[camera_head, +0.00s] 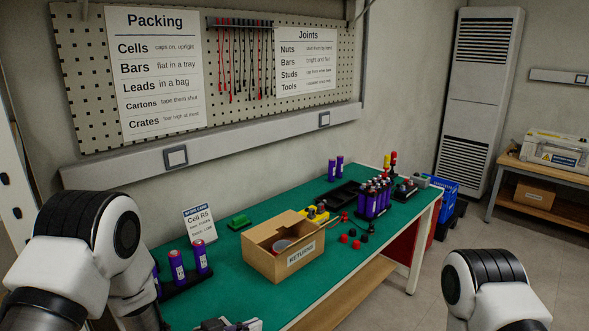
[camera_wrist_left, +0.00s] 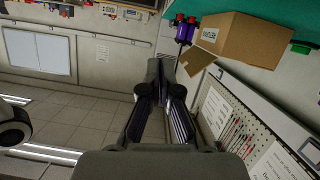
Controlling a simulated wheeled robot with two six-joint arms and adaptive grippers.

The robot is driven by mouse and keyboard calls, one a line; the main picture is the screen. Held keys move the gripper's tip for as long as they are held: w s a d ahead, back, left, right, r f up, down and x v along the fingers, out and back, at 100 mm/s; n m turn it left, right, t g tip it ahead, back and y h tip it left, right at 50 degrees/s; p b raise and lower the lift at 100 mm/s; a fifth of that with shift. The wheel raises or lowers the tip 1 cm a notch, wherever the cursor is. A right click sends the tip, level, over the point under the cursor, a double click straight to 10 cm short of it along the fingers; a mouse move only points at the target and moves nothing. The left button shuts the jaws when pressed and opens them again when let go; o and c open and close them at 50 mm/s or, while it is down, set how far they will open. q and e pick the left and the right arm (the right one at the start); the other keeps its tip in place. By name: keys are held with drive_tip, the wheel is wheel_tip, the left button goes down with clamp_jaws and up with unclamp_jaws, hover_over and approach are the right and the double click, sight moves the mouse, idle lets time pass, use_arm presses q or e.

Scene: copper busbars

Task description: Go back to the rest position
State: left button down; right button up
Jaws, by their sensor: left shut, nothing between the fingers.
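My left arm enters the head view from the left, bent low beside the table's near left corner. My left gripper (camera_wrist_left: 162,72) shows best in the left wrist view, its two dark fingers brought together at the tips with nothing between them. It is clear of the table objects. The right arm shows only as a white and black joint at the lower right of the head view; its gripper is out of view.
The green table (camera_head: 345,212) holds an open cardboard returns box (camera_head: 295,262), purple cells (camera_head: 200,257) in a rack, a black tray (camera_head: 343,194) and a sign card (camera_head: 199,224). A pegboard (camera_head: 229,40) hangs behind. Open floor (camera_head: 410,295) lies right of the table.

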use_arm(q)
drive_tip(key=s+a+f+n+g+y, duration=0.2)
drive_tip(key=s+a+f+n+y, duration=0.15)
drive_tip(key=s+f, duration=0.4)
drive_tip(key=s+a+f+n+g+y, duration=0.1)
drive_tip(key=s+a+f+n+y, duration=0.1)
drive_tip(key=s+a+f, duration=0.5)
drive_tip(key=s+a+f+n+g+y, duration=0.1)
drive_tip(key=s+a+f+g+y, duration=0.1)
drive_tip(key=s, duration=0.6)
drive_tip(key=s+a+f+n+g+y, duration=0.1)
drive_tip(key=s+a+f+g+y, duration=0.2)
drive_tip(key=s, duration=0.6)
drive_tip(key=shift+s+a+f+g, duration=0.2)
drive_tip(key=shift+f+g, duration=0.25)
drive_tip(key=shift+g, duration=0.55)
